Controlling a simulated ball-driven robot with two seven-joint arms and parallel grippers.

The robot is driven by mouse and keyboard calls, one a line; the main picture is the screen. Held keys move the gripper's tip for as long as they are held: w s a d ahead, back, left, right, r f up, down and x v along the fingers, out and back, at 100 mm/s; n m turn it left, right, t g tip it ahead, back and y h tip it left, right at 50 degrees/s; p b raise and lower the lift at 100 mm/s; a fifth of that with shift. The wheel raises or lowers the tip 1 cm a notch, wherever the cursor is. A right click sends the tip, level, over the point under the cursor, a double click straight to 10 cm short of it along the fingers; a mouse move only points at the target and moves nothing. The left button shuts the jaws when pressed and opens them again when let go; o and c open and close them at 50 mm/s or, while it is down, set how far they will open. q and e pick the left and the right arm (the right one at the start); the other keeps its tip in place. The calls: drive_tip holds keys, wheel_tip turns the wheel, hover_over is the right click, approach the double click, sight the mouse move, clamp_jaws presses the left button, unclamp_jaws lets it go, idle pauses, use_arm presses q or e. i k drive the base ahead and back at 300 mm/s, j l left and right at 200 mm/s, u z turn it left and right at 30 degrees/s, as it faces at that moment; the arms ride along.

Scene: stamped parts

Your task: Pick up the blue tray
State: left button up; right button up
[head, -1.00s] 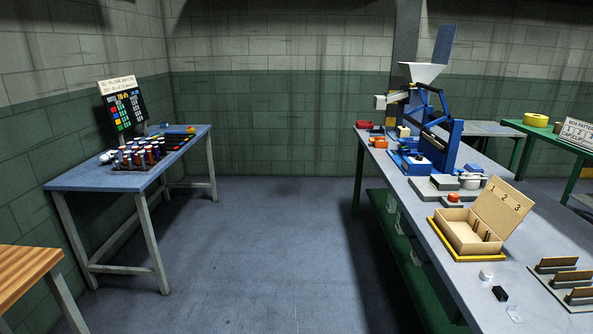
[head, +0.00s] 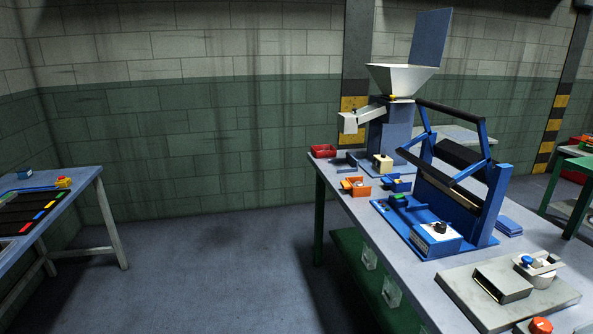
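A small blue tray (head: 397,184) sits on the right-hand workbench, just behind the blue press and to the right of an orange tray (head: 356,188). Its contents are too small to make out. A red tray (head: 322,151) stands at the bench's far left corner. Neither of my grippers is in view.
The blue press (head: 460,190) with a black bar stands close by the blue tray. A machine with a white hopper (head: 402,77) stands behind. A grey plate (head: 480,300) is nearer. The floor (head: 200,270) left of the bench is clear up to another table (head: 70,200).

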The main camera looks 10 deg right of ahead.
sight(392, 180)
drive_tip(key=i+z, duration=0.2)
drive_tip(key=i, duration=0.4)
drive_tip(key=i+j+z, duration=0.2)
drive_tip(key=i, duration=0.4)
drive_tip(key=l, duration=0.1)
